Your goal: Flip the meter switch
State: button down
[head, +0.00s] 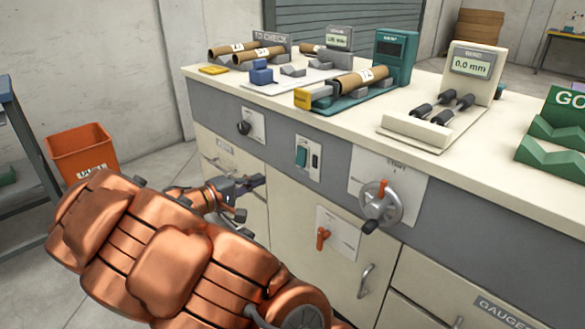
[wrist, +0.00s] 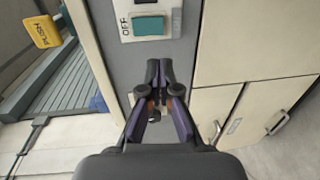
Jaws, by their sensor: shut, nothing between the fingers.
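A teal rocker switch (head: 301,157) sits on a pale plate on the grey front band of the bench, beside a small dark slot. In the wrist view the teal rocker (wrist: 149,25) shows near the top, with the word OFF beside it. I cannot read a meter label on it. My gripper (head: 258,182) is shut and empty, in front of the cabinet, lower and left of the rocker. In the wrist view the closed fingertips (wrist: 158,66) point towards the rocker's plate; contact cannot be told. A small orange part shows behind the fingers.
A black knob (head: 244,128) is left of the rocker. A crank wheel (head: 381,205) and an orange lever (head: 322,237) are to its right and below. A teal device (head: 394,52) and a gauge (head: 471,68) reading 0.0 mm stand on the bench. An orange bin (head: 80,151) is left.

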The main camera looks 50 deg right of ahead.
aim_at(299, 164)
jog(key=d+b, duration=0.1)
jog(key=d, duration=0.3)
jog(key=d+f+b, duration=0.1)
jog(key=d, duration=0.2)
jog(key=d+b, duration=0.1)
jog(key=d, duration=0.3)
jog(key=shift+s+d+f, duration=0.15)
jog(key=shift+d+f, duration=0.2)
jog(key=shift+d, duration=0.75)
jog(key=shift+d+f+h+b, duration=0.25)
jog(key=shift+h+b, duration=0.05)
jog(key=shift+b, duration=0.75)
jog(key=shift+r, duration=0.2)
jog(key=shift+a, duration=0.1)
jog(key=a+f+p, duration=0.1)
jog(key=a+p, duration=0.1)
jog(key=a, duration=1.1)
jog(key=shift+a+f, duration=0.35)
